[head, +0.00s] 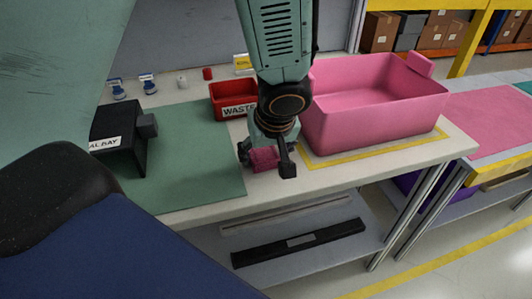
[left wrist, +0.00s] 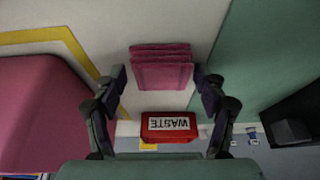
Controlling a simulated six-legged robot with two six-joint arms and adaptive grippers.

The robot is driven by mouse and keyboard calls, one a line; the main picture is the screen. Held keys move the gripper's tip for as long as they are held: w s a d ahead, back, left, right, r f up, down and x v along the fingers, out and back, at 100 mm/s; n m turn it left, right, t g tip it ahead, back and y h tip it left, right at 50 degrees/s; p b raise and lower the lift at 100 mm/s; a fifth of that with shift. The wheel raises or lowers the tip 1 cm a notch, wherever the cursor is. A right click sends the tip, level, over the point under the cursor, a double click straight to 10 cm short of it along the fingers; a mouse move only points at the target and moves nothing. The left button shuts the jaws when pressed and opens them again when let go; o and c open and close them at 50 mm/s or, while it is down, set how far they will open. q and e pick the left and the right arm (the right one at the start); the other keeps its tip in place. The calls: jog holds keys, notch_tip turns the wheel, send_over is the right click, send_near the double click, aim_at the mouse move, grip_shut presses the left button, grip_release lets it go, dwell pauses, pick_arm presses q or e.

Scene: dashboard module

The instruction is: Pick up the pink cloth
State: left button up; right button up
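The pink cloth (left wrist: 161,68) is folded into a small layered stack on the pale worktop. In the head view the cloth (head: 265,159) shows between the dark fingers of my left gripper (head: 266,163), which hangs over it pointing down. In the left wrist view the two fingers of the left gripper (left wrist: 163,80) stand apart, one on each side of the cloth, with a gap at both sides. It is open and does not grip the cloth. Part of the cloth is hidden by the fingers in the head view. My right gripper is not in view.
A pink bin (head: 370,110) stands right of the gripper inside a yellow outline. A red WASTE box (head: 233,102) is behind it. A green mat (head: 190,165) lies left, with a black labelled holder (head: 118,140) on it. The worktop's front edge is close.

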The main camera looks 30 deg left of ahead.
pick_arm(q)
jog(key=shift+w+a+f, duration=0.1)
jog(key=shift+a, duration=0.05)
jog(key=shift+c, duration=1.4)
jog(key=shift+s+r, duration=0.2)
jog(key=shift+s, duration=0.1)
jog(key=c, duration=0.3)
jog(key=shift+d, duration=0.2)
jog(key=shift+c, duration=0.7)
jog(key=shift+w+a+f, duration=0.15)
jog(key=shift+w+a, duration=0.05)
jog(key=shift+w, duration=0.1)
jog(key=shift+c, duration=0.3)
jog(key=shift+p+v, duration=0.45)
jog(key=shift+v, duration=0.35)
notch_tip(320, 180, up, 7)
jog(key=p, duration=0.4)
jog(key=shift+w+a+r, duration=0.15)
jog(key=shift+a+r, duration=0.05)
notch_tip(320, 180, up, 13)
jog(key=p, duration=0.5)
notch_tip(320, 180, up, 6)
jog(key=p, duration=0.5)
send_over(265, 155)
jog(key=shift+r, duration=0.15)
